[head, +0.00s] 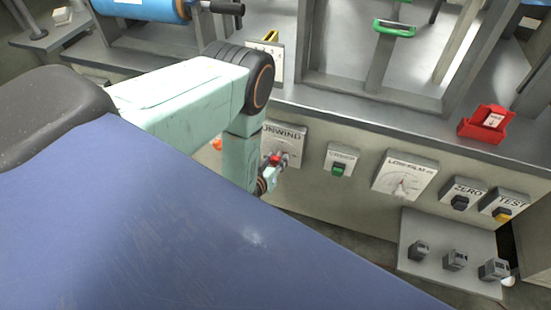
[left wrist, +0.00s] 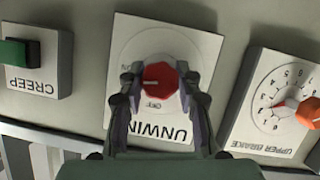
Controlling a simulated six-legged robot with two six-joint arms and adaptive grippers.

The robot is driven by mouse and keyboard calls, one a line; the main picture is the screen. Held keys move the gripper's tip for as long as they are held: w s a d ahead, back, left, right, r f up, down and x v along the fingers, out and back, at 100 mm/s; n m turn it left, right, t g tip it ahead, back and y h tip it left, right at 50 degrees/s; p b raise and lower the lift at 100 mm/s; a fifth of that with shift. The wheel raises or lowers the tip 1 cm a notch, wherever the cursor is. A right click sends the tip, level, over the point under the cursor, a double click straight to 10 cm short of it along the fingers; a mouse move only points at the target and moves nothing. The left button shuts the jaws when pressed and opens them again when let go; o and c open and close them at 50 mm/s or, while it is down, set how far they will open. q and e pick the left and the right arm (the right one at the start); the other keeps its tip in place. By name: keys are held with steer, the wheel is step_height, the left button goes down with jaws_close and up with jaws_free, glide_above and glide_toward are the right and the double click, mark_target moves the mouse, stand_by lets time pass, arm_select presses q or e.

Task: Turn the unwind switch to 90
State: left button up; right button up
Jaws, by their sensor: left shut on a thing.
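The unwind switch (left wrist: 160,76) is a red knob on a white plate (left wrist: 205,45) lettered UNWIND, which appears upside down in the left wrist view. In the head view the unwind plate (head: 290,135) sits on the machine's front panel, partly hidden behind my left arm. My left gripper (left wrist: 160,82) is shut on the red knob, with one finger on each side of it. It also shows small in the head view (head: 275,163). The word OFF is readable beside the knob; the knob's exact angle is hard to tell. My right gripper is not in view.
A creep button (left wrist: 18,52), green, is on one side of the unwind plate, and an upper brake dial (left wrist: 306,112) with an orange-red knob is on the other. A loose-looking red box (head: 486,124) sits on the ledge. Zero (head: 460,202) and test (head: 502,214) buttons are further right.

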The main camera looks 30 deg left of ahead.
arm_select(q)
steer(key=shift+m+y, duration=0.6)
steer(key=shift+m, duration=0.2)
steer(key=o, duration=1.2)
steer(key=shift+c, duration=0.2)
steer(key=v, duration=1.2)
steer(key=shift+w+d+r, duration=0.1)
steer(key=shift+d+r, duration=0.05)
steer(key=shift+d, duration=0.05)
steer(key=shift+w, duration=0.1)
